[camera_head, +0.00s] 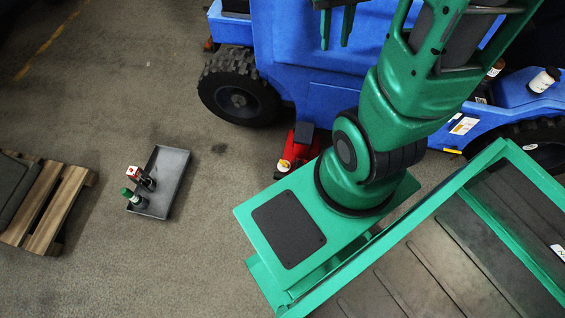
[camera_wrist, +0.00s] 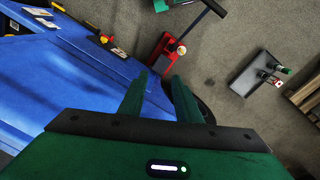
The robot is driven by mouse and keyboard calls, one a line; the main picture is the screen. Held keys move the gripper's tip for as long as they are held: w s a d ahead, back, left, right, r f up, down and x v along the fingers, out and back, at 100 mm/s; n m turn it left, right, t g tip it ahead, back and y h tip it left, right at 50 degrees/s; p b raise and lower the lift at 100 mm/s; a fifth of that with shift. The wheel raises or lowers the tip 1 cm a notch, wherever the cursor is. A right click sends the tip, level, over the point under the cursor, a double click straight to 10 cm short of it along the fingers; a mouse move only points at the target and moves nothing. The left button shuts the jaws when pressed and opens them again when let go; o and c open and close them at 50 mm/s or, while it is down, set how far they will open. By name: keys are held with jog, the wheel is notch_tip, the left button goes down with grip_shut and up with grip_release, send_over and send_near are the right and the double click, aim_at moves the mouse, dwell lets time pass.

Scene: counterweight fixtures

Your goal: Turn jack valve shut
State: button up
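A red jack (camera_head: 300,146) stands on the floor beside the blue vehicle, behind the front wheel. A small yellow and white part (camera_head: 284,165), possibly its valve, shows at its near end. Part of the jack is hidden by my arm base in the head view. My gripper (camera_head: 335,46) is high over the blue vehicle, with its two green fingers apart and nothing between them. It also shows in the wrist view (camera_wrist: 158,75), apart from the jack.
The blue vehicle (camera_head: 310,80) with a black wheel (camera_head: 238,90) fills the back. A dark tray (camera_head: 172,165) holding a green-capped bottle (camera_head: 132,196) and a red-and-white item (camera_head: 136,174) lies left. A wooden pallet (camera_head: 45,205) is farther left. Floor between tray and jack is clear.

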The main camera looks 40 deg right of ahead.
jog(key=w+d+f+n, duration=0.1)
jog(key=w+f+n, duration=0.2)
jog(key=w+f, duration=0.9)
jog(key=n+y, duration=0.1)
jog(key=n, duration=0.4)
send_near(284, 162)
notch_tip(284, 162, down, 9)
jog(key=shift+s+r, duration=0.1)
jog(key=shift+s, duration=0.05)
